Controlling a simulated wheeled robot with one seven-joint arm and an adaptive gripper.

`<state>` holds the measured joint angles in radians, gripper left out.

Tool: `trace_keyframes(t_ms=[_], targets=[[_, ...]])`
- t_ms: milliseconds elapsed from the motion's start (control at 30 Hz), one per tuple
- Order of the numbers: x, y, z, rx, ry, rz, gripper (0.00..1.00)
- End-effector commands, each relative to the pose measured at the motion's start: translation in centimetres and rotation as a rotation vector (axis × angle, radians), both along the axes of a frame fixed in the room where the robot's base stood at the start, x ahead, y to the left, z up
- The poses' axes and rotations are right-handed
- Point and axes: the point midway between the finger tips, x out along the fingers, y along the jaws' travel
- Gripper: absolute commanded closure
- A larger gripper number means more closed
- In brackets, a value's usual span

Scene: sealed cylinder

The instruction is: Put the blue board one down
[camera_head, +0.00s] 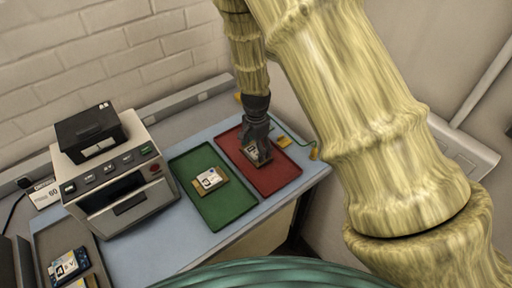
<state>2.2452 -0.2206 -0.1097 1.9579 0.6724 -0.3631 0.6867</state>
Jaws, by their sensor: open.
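My gripper (258,141) points down over the red tray (282,178) and is open. A small board (251,153) with a pale label lies in the red tray at the fingertips. My gripper partly hides it, and I cannot tell whether the fingers touch it or what its full colour is. A second board (210,180) with a white label sits on a tan base in the green tray (234,206). A blue-edged board (68,266) with a white label lies in the dark tray (97,255) at the lower left.
A grey device (120,190) with a row of buttons stands left of the green tray, with a black box (89,132) on top. A small sign (43,194) stands to its left. The blue table (170,240) is clear in front of the device.

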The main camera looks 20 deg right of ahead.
Motion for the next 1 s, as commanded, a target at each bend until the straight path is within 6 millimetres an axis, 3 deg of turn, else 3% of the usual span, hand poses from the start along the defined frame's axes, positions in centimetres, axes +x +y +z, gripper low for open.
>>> trace_keyframes(t_ms=[700,1000], targets=[[0.0,0.0,9.5,0.000,-0.001,0.000,0.22],[0.1,0.0,11.2,-0.001,-0.001,0.000,0.22]])
